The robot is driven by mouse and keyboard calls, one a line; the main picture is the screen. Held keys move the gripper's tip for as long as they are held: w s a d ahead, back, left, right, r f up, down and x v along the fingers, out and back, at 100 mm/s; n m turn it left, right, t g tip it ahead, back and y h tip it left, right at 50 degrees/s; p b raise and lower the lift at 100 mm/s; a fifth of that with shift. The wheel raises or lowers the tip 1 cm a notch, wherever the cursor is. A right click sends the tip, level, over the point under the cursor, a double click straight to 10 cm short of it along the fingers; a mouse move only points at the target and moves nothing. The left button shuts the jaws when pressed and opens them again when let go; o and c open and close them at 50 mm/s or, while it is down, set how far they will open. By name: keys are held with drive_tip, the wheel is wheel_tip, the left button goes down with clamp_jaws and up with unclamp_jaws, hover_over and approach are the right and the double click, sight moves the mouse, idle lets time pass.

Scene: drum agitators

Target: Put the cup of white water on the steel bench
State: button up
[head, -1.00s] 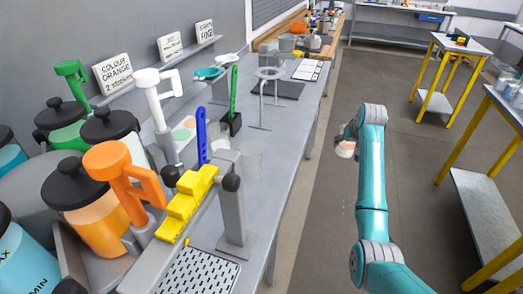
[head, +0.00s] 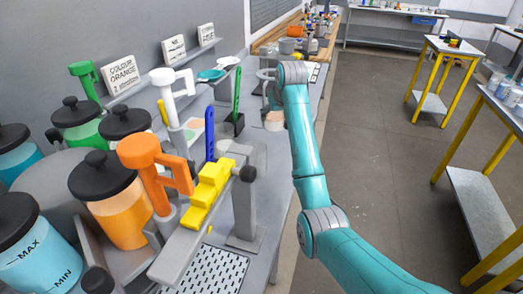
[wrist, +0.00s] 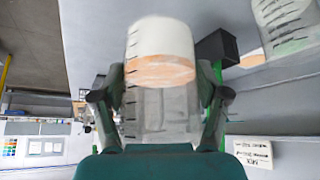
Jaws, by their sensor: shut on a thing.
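My gripper (wrist: 158,100) is shut on a clear graduated cup (wrist: 165,105). In the head view the cup (head: 274,121) shows just left of my forearm, against the steel bench (head: 278,170). I cannot tell its height above the bench. My gripper (head: 268,95) is partly hidden behind my wrist there.
A clear cup (head: 256,153) stands near the blue handle (head: 210,135). A green-handled tool (head: 237,100) stands left of my gripper. Orange (head: 155,165) and white (head: 173,95) dispensers and several lidded jars fill the near left. Yellow-legged tables (head: 455,50) stand right.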

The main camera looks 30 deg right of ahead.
sight(269, 127)
drive_tip(key=shift+w+a+r, duration=0.25)
drive_tip(key=shift+a, duration=0.4)
drive_tip(key=shift+a+f, duration=0.1)
drive_tip(key=shift+a, duration=0.15)
wheel_tip(269, 127, down, 5)
drive_tip(key=shift+w+a, duration=0.1)
drive_tip(key=shift+a, duration=0.05)
drive_tip(key=shift+f, duration=2.25)
drive_tip(key=shift+f, duration=0.1)
drive_tip(key=o, duration=1.4)
drive_tip(key=shift+o, duration=0.2)
